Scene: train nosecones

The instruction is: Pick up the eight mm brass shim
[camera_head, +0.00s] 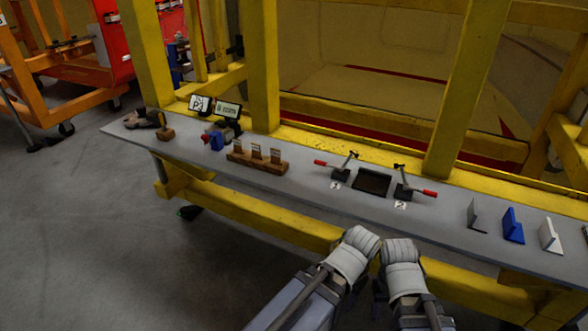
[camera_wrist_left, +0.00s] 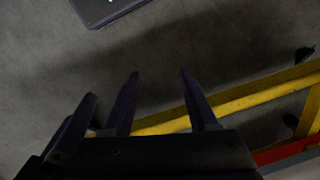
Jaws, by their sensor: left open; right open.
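A wooden rack (camera_head: 258,164) stands on the left half of the grey shelf and holds three small upright pieces, which look like the shims. They are the left piece (camera_head: 237,146), the middle piece (camera_head: 256,151) and the right piece (camera_head: 275,156). Their markings are too small to read, so I cannot tell which is the eight mm brass one. My right gripper (camera_head: 400,248) is at the bottom centre, in front of the shelf and well right of the rack. My left gripper's fingers (camera_wrist_left: 160,73) are spread and empty in the left wrist view, above the floor.
The grey shelf (camera_head: 330,204) runs along a yellow frame. It carries a dark tray (camera_head: 373,182) between two red-handled clamps, a blue part (camera_head: 512,225) among upright plates at right, and a small display (camera_head: 229,112) at left. Yellow posts rise behind.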

